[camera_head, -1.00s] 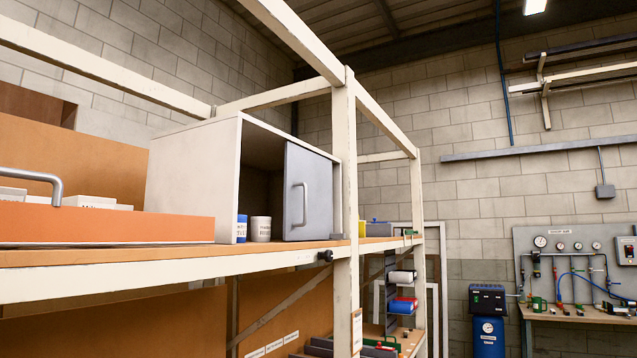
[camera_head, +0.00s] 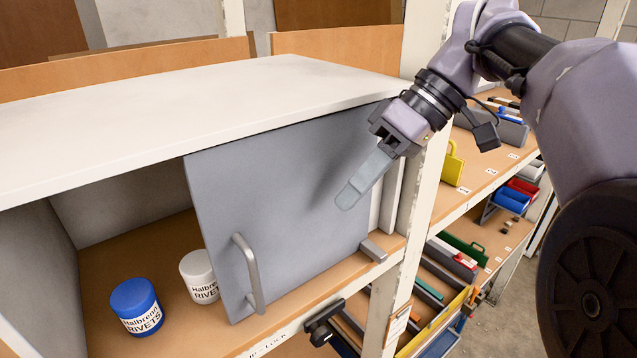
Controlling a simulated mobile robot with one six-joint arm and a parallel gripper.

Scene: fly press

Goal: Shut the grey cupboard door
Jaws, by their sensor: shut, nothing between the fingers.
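The grey cupboard door (camera_head: 290,190) covers the right part of the front of the white cupboard (camera_head: 190,115). The left part of the front is open, showing the inside. A grey bar handle (camera_head: 247,273) is on the door near its left edge. My gripper (camera_head: 350,198) is shut and empty, its fingers angled down and left in front of the door's right part. I cannot tell whether the fingertips touch the door. A blue rivets tin (camera_head: 136,307) and a white rivets tin (camera_head: 199,278) stand in the open part; the door partly hides the white one.
The cupboard stands on a wooden shelf with a white post (camera_head: 424,180) at its right. A black knob (camera_head: 323,322) sticks out from the shelf's front. A yellow item (camera_head: 453,166) and coloured bins (camera_head: 516,198) are on shelves further right.

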